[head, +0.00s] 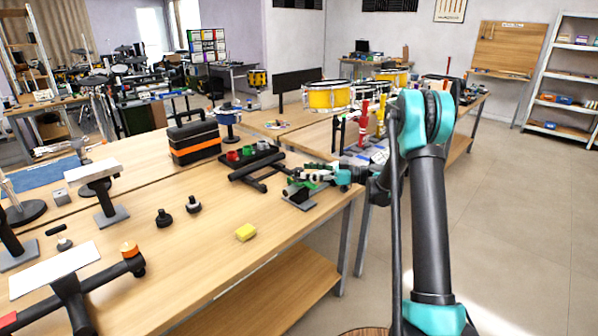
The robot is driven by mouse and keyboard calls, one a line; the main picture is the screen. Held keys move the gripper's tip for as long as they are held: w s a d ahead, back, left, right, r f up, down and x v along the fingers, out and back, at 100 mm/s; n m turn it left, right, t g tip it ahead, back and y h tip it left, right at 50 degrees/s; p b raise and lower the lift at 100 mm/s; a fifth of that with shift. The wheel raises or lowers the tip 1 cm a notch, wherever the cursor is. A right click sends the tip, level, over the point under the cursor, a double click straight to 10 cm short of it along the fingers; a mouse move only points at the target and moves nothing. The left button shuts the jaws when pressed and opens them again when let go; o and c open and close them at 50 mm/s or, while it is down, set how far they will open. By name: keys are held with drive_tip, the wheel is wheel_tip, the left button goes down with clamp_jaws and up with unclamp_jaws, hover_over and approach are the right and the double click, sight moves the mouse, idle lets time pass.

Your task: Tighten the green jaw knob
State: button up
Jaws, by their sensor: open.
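My gripper (313,175) reaches left from the end of my arm, low over the right part of the wooden workbench. It is open. Just below and left of its fingers is a dark device on a grey base (299,198), with a green part (291,189) that looks like the green jaw knob. The fingers partly cover this device. The view is too small to tell whether they touch the green part or stand around it.
Open floor lies right.

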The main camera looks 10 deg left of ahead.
sight(299, 170)
drive_tip(key=shift+w+a, duration=0.1)
drive_tip(key=shift+a, duration=1.95)
drive_tip(key=c, duration=1.2)
